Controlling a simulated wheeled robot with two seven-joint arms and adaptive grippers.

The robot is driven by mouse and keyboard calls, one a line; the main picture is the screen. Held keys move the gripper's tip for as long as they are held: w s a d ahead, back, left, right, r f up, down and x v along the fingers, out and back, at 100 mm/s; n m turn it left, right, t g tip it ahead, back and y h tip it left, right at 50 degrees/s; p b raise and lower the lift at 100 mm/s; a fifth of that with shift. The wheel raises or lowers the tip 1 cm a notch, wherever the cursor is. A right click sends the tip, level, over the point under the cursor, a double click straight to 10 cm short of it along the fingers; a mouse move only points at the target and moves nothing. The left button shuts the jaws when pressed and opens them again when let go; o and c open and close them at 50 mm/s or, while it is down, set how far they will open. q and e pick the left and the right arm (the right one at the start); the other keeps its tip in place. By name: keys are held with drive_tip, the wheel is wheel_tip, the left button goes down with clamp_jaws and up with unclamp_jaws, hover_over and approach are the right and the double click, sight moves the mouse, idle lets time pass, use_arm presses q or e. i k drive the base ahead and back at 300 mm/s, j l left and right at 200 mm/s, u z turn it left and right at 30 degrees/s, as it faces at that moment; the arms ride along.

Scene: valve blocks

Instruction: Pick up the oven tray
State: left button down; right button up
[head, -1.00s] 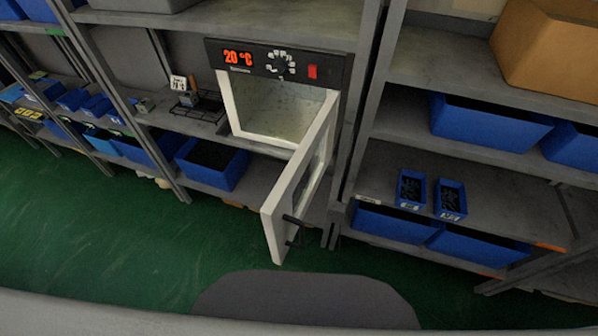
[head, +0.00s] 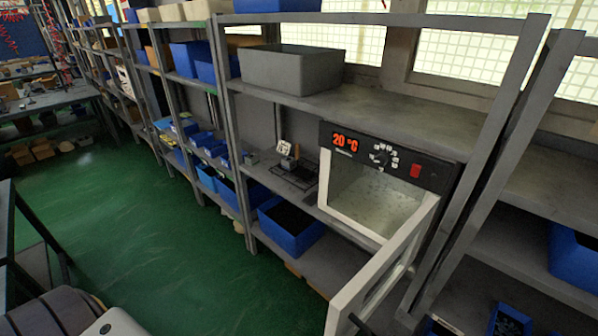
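The oven tray (head: 298,180) looks like a dark, flat wire rack. It lies on the middle shelf, just left of the oven, with a small block (head: 288,164) on it. The oven (head: 440,172) has a black panel reading 20 °C, a dial and a red switch. Its white-framed door (head: 385,272) stands open toward me, and the chamber (head: 375,200) looks empty. Neither of my grippers is in view.
A small white sign (head: 283,147) stands behind the tray. A blue bin (head: 291,230) sits on the shelf below, and a grey bin (head: 291,70) stands above. The open door juts out over the front right. Green floor (head: 150,225) is clear at left.

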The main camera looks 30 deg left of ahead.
sight(305, 174)
drive_tip(key=i+j+z, duration=0.1)
drive_tip(key=j, duration=0.35)
drive_tip(key=i+j, duration=0.1)
drive_tip(key=j, duration=0.35)
drive_tip(key=i+j+z, duration=0.15)
drive_tip(key=j, duration=0.8)
drive_tip(key=i+z, duration=0.05)
